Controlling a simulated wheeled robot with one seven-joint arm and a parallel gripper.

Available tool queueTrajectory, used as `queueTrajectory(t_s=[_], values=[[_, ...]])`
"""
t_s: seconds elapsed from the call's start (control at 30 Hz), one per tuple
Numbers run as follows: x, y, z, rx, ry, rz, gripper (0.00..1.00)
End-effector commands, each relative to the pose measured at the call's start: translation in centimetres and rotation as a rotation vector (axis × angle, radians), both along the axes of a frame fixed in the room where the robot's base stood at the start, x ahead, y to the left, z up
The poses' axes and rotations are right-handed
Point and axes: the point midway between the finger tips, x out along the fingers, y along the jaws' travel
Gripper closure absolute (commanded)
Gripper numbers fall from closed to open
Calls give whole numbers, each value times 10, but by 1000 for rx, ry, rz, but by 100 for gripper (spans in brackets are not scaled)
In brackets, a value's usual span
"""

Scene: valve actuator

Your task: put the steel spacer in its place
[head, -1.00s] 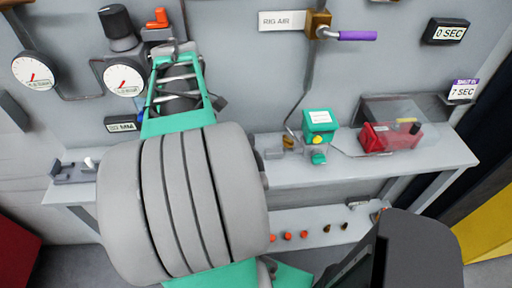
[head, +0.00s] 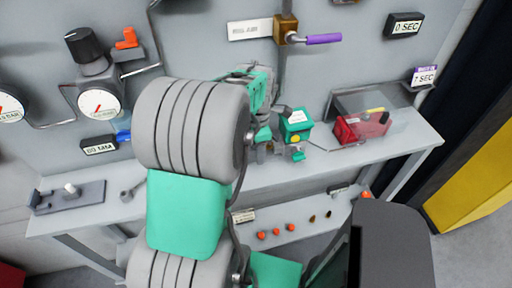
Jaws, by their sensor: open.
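My gripper (head: 264,145) is at the end of my arm, over the back of the bench just left of the green box (head: 296,123). It is open, but its fingers are small and partly merged with small grey and brass parts there. I cannot pick out the steel spacer or its place for certain. My large grey and green arm covers the middle of the bench and may hide them.
The grey bench (head: 215,178) bears a dark fixture (head: 70,197) and a spanner (head: 133,190) at left. Orange caps (head: 290,227) lie on the lower shelf. Gauges and a purple-handled valve (head: 323,39) are on the wall.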

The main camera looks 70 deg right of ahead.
Motion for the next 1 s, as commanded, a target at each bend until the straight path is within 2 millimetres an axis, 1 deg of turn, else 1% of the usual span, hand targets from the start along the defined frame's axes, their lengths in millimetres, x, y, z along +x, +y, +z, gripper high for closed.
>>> queueTrajectory(t_s=[0.17,0.77,1.0], values=[[-1,0,-1,0,0,-4,51],[-1,0,-1,0,0,-2,99],[-1,0,-1,0,0,-2,100]])
